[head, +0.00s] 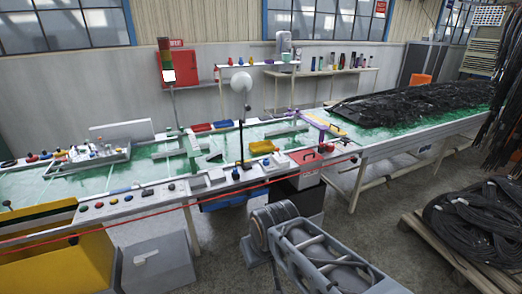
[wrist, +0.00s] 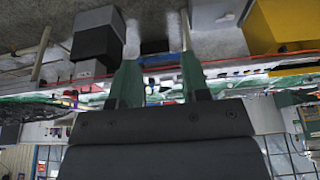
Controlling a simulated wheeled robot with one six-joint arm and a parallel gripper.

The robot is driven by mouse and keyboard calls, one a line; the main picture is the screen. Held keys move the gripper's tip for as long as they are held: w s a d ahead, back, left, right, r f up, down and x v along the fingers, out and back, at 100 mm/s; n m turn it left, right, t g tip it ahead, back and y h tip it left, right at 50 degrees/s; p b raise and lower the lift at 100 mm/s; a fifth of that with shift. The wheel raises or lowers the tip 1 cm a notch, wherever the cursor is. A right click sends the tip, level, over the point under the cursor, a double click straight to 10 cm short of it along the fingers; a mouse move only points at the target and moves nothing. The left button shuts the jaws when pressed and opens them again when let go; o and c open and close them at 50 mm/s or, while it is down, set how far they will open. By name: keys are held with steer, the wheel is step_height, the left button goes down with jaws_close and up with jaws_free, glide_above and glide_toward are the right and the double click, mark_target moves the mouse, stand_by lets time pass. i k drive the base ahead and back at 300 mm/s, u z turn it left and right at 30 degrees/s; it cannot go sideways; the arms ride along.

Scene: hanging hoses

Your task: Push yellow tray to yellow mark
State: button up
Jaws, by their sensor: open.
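A small yellow tray (head: 263,147) lies on the green surface of the long work table, right of a thin upright post. A yellow strip (head: 337,130) shows farther right, beside a purple bar; I cannot tell whether it is the yellow mark. My gripper (wrist: 159,60) shows in the wrist view with its two green fingers apart and nothing between them. It is apart from the yellow tray, which I cannot make out in the wrist view. My grey arm stands in front of the table in the head view; the gripper cannot be made out there.
Red (head: 201,127) and blue (head: 222,124) trays lie at the back edge. Black hoses (head: 415,101) cover the table's right part. A yellow bin (head: 75,262) stands front left.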

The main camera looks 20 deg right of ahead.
mark_target(263, 146)
steer(key=z, duration=0.6)
steer(key=i, duration=0.65)
steer(key=z, duration=1.05)
steer(key=i, duration=1.7)
steer(key=u, duration=1.2)
steer(key=i, duration=0.55)
steer(key=u, duration=0.45)
